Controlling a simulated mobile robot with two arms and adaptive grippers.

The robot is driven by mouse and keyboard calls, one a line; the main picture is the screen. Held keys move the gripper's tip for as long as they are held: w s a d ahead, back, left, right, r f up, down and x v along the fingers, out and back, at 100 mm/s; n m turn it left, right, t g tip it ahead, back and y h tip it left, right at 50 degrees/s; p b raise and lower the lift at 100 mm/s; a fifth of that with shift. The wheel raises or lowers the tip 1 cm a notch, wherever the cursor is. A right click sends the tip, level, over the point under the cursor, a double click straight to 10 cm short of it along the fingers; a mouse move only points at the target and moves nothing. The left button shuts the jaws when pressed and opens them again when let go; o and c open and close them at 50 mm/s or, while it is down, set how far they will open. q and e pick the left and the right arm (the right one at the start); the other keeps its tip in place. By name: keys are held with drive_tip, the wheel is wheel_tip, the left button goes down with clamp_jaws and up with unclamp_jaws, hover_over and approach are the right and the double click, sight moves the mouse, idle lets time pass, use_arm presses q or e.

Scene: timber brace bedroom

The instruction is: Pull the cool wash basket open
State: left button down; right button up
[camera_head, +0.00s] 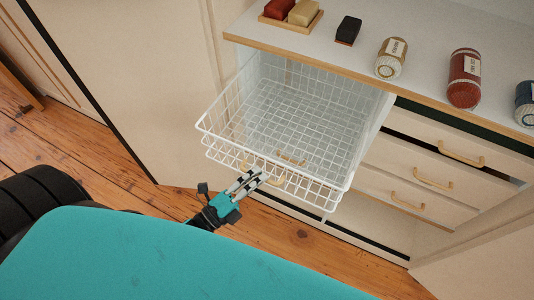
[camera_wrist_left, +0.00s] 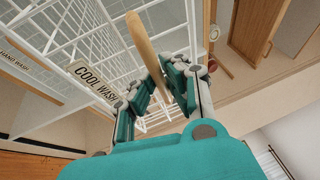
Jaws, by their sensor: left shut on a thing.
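The cool wash basket (camera_head: 290,120) is a white wire basket, slid out from under the counter and empty. Its "COOL WASH" label (camera_wrist_left: 92,80) shows in the left wrist view, next to a light wooden handle (camera_wrist_left: 146,48). My left gripper (camera_head: 262,174) is at the basket's front edge in the head view. In the left wrist view its fingers (camera_wrist_left: 165,88) are shut on the wooden handle. My right gripper is in neither view.
A counter (camera_head: 350,62) above the basket holds a soap tray (camera_head: 291,24), a dark block (camera_head: 348,30) and several jars, including a red one (camera_head: 465,78). Drawers with handles (camera_head: 433,178) are to the right. Wooden floor (camera_head: 110,160) lies open to the left.

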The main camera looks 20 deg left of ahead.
use_arm(q)
drive_tip(key=shift+s+f, duration=0.15)
drive_tip(key=shift+s, duration=1)
drive_tip(key=c, duration=1.4)
unclamp_jaws()
drive_tip(key=v, duration=1.2)
drive_tip(key=shift+a, duration=0.1)
